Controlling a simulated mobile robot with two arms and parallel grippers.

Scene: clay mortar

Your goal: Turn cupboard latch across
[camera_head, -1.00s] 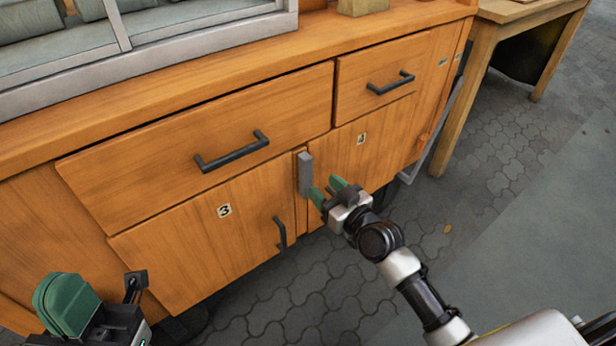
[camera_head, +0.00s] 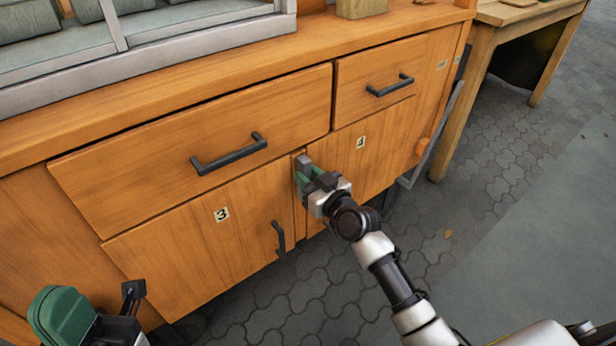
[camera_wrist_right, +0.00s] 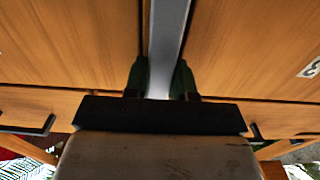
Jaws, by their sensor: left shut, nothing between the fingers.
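The cupboard latch (camera_head: 304,161) is a grey bar standing upright on the strip between the two lower doors. It also shows in the right wrist view (camera_wrist_right: 167,40) as a grey strip running up from between the fingers. My right gripper (camera_head: 304,177) is at the latch, with its green fingers on either side of it. In the right wrist view the fingers (camera_wrist_right: 160,80) stand apart around the bar, with little or no gap visible. My left gripper (camera_head: 66,316) is at the lower left, away from the latch, shut and empty.
Door 3 (camera_head: 190,228) has a dark handle (camera_head: 279,238) left of the latch; door 4 (camera_head: 375,150) is to its right. Drawers with dark handles (camera_head: 230,153) lie above. A wooden table (camera_head: 480,55) stands to the right. Paved floor (camera_head: 480,220) is open at right.

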